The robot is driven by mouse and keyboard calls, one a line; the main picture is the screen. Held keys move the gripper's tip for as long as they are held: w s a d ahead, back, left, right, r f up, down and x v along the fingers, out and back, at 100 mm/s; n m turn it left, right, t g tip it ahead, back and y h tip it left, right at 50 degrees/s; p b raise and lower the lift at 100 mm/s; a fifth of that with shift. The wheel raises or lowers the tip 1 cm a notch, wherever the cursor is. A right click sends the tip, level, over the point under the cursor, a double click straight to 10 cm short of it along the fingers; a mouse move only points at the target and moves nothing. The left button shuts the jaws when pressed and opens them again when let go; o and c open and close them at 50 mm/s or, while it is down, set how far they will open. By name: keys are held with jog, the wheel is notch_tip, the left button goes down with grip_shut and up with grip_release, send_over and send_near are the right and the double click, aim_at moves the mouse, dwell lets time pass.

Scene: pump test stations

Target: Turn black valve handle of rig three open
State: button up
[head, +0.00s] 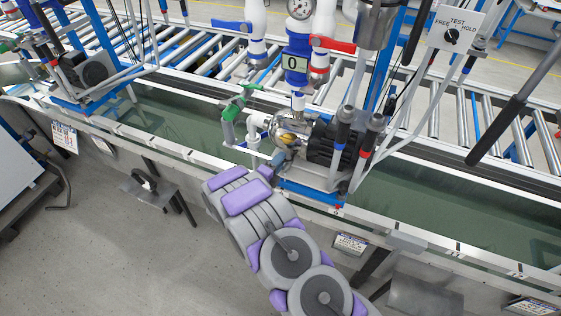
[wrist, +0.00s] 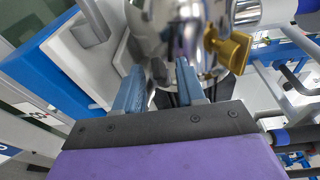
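My gripper (head: 266,172) is low at the front left of the middle rig's pump (head: 328,144) in the head view. In the wrist view my gripper (wrist: 160,72) has its two blue fingers apart, with no object clearly held between them. A shiny metal pump housing (wrist: 182,28) is just beyond the fingertips, with a yellow brass fitting (wrist: 230,48) to their right. I cannot make out a black valve handle for certain. Handles visible on the middle rig are green (head: 240,102), blue (head: 232,26) and red (head: 333,45). Rig numbers are not legible.
A roller conveyor (head: 440,110) runs behind the rigs, and a green trough (head: 175,115) runs beneath them. Another rig (head: 85,70) stands at the left. Hoses and posts crowd the middle rig's right side.

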jog(key=shift+x, duration=0.8)
jog(key=shift+a, duration=0.1)
grip_shut()
